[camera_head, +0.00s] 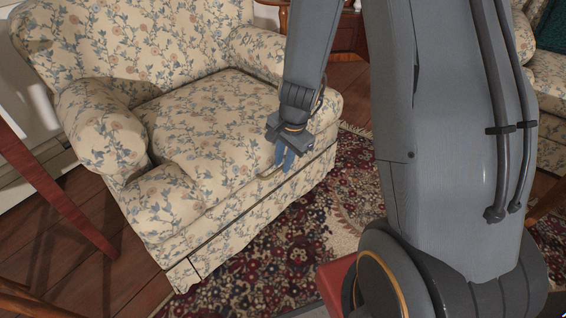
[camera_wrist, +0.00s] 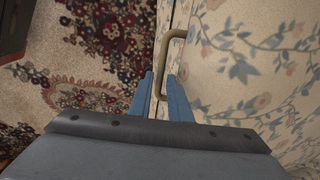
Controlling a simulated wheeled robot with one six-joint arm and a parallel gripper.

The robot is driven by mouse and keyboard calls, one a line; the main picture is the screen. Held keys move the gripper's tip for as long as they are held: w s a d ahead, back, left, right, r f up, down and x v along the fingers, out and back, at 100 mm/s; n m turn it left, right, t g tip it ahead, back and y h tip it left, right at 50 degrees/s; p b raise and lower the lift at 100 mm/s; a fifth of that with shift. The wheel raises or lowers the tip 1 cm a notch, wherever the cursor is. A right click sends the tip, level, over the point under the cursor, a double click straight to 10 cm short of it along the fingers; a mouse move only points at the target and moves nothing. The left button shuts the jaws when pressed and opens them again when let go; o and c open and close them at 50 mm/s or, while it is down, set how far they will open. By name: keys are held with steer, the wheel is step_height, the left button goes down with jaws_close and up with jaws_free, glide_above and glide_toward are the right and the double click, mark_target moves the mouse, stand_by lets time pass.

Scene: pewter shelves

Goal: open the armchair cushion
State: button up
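The armchair cushion (camera_head: 200,125) lies flat in the seat of a floral armchair (camera_head: 110,40). A thin brass handle (camera_head: 268,174) sticks out from its front edge; it also shows in the wrist view, as a bent bar (camera_wrist: 163,46). My gripper (camera_head: 284,160) is at the front edge of the cushion, beside the handle. In the wrist view my gripper's blue fingers (camera_wrist: 160,78) stand apart with a gap between them. The lower end of the handle reaches between the fingertips. I cannot tell whether either finger touches it.
A patterned rug (camera_head: 290,250) covers the floor before the chair. A red-brown wooden leg (camera_head: 55,190) stands at the left. A dark wooden table (camera_head: 348,35) is behind, and another floral seat (camera_head: 548,85) is at the right edge.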

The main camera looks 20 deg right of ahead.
jaws_close()
